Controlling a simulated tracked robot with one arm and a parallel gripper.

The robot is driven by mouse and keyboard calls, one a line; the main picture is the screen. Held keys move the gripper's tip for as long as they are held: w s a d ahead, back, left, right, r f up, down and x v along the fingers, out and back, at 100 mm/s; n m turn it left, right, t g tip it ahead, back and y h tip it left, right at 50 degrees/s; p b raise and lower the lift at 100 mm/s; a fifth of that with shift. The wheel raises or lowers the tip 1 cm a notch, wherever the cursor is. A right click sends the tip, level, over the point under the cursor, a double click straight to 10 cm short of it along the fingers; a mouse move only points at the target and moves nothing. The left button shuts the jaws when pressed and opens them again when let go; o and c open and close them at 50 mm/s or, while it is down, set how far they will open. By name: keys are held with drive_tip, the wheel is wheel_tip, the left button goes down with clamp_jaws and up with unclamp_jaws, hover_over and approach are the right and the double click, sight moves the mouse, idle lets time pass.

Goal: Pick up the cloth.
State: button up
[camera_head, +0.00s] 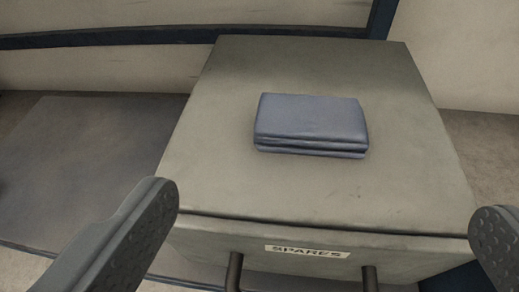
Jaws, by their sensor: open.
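The cloth (310,120) is blue-grey and folded into a flat stack of layers. It lies on top of a grey-beige box (225,150) with a label reading "SPARES" on its front. My gripper (325,222) is open, with one finger at the lower left and the other at the lower right edge of the view. The fingers are well apart and nothing is between their pads. The cloth appears farther off than the fingertips, above them in the picture, and is not touched.
A dark bar handle (234,270) sticks out from the box front below the label. A dark-framed panel and a pale wall (460,60) stand behind the box. A grey mat (80,165) lies on the floor at left. The box top around the cloth is clear.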

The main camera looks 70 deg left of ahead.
drive_tip(key=b, duration=0.2)
approach(312, 110)
drive_tip(key=x, duration=0.4)
drive_tip(key=shift+a, duration=0.2)
drive_tip(key=b+x, duration=0.2)
drive_tip(key=x, duration=0.2)
drive_tip(key=shift+f, duration=0.3)
drive_tip(key=shift+w+a, duration=0.35)
drive_tip(key=shift+a, duration=0.1)
drive_tip(key=c, duration=0.9)
